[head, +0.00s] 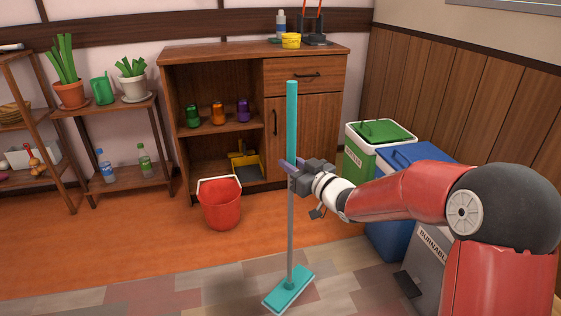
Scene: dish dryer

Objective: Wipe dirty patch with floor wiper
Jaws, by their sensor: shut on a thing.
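The floor wiper (291,235) stands nearly upright, with a teal upper handle, a grey lower pole and a flat teal head (289,290). Its head is on or just above the patterned grey floor; I cannot tell which. My gripper (289,168) is shut on the floor wiper's pole, around where the teal handle meets the grey part. No dirty patch can be made out in this view.
A red bucket (221,203) stands on the orange floor left of the wiper. A wooden cabinet (310,100) is behind it. Green (379,133) and blue (412,155) bins stand right, partly behind my arm. Floor at the front left is clear.

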